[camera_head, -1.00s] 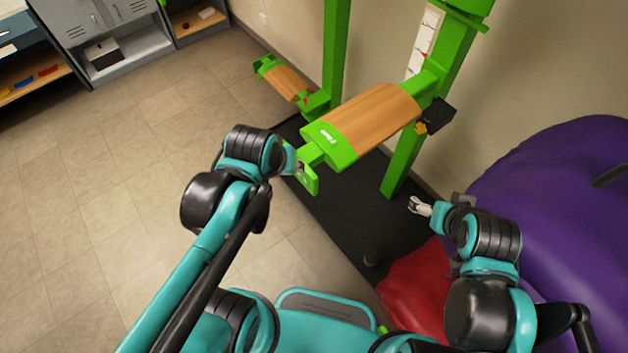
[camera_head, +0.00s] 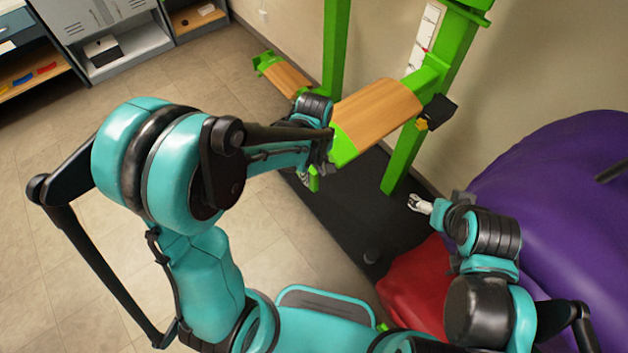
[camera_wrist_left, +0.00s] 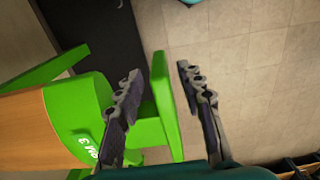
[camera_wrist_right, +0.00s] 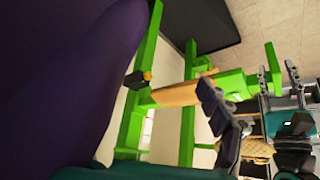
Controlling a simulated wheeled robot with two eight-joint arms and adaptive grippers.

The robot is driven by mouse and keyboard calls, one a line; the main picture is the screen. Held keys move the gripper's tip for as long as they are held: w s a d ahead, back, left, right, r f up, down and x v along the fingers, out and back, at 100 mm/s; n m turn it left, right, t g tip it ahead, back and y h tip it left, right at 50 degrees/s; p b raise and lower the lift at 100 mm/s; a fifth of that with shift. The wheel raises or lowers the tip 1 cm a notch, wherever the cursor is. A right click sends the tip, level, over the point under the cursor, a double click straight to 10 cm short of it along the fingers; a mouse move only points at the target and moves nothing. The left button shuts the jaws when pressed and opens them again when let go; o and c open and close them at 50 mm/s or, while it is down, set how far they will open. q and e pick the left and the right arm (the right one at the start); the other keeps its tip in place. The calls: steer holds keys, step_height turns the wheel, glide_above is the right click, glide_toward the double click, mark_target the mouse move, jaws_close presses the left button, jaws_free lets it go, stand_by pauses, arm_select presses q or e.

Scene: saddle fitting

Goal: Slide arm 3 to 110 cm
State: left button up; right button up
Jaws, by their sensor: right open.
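Arm 3 is a green bar with a wooden pad (camera_head: 375,112); its green end, marked 3, shows in the left wrist view (camera_wrist_left: 82,118). It stands out from a green upright post (camera_head: 402,160). My left gripper (camera_wrist_left: 159,72) is open, with one finger on each side of the upright green end plate (camera_wrist_left: 165,105). A gap shows between the plate and the right finger. In the head view my left wrist covers that end. A white scale strip (camera_head: 422,45) with a red mark is behind the post; its figures are too small to read. My right gripper (camera_head: 418,204) is open and empty, apart from the arm.
Another green arm with a wooden pad (camera_head: 285,78) is further back. A black block with a yellow knob (camera_head: 436,112) sits at the post. A large purple shape (camera_head: 570,185) and a red one (camera_head: 412,285) fill the right side. Tiled floor is clear at the left.

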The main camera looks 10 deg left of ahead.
arm_select(q)
step_height(320, 180, down, 4)
steer(key=shift+f+b, duration=0.2)
steer(key=shift+b, duration=0.3)
jaws_close()
step_height(320, 180, up, 10)
steer(key=p, duration=0.6)
steer(key=shift+r, duration=0.1)
jaws_free()
